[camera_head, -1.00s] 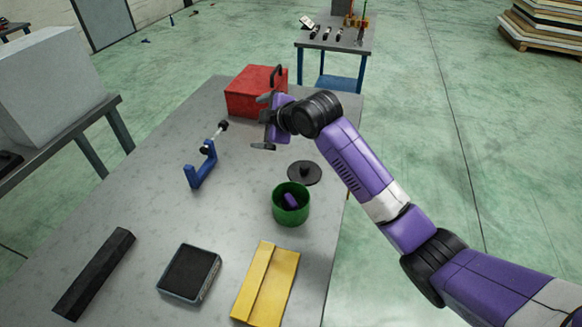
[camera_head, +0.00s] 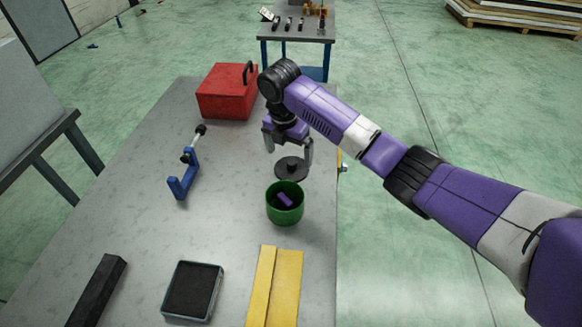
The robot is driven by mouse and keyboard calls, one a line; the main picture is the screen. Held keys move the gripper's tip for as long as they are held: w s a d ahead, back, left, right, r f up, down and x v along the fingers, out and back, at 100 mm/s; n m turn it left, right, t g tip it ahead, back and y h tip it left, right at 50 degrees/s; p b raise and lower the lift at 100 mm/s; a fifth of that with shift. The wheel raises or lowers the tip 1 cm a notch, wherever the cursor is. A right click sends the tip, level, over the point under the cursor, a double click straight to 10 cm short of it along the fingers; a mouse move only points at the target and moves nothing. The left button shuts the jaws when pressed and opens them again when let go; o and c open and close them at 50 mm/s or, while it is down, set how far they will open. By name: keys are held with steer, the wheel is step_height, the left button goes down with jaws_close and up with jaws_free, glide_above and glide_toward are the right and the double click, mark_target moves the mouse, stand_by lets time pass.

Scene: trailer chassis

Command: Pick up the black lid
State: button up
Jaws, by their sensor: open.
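The black lid (camera_head: 291,170) is a round dark disc with a small knob, lying on the grey table just behind the green pot. My gripper (camera_head: 288,155) points downward over the lid, its two fingers open, one to the left and one to the right of the knob. The fingertips overlap the lid's far part in the picture, and I cannot tell how high above it they are. No contact with the lid is clear.
The open green pot (camera_head: 285,212) holds a purple item, close in front of the lid. A red toolbox (camera_head: 226,95) stands behind left, a blue bracket (camera_head: 183,180) to the left. A yellow piece (camera_head: 287,290), a dark framed pad (camera_head: 192,290) and a black bar (camera_head: 97,290) lie nearer.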

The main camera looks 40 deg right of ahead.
mark_target(292, 162)
steer(key=shift+w+d+f+p, duration=0.1)
steer(key=shift+d+f+p, duration=0.15)
steer(key=shift+f, duration=0.6)
steer(key=shift+d+f+p, duration=0.2)
steer(key=shift+f, duration=0.7)
steer(key=shift+w+d+f+p, duration=0.1)
steer(key=shift+d+f+p, duration=0.15)
steer(key=shift+f, duration=0.6)
steer(key=c, duration=1)
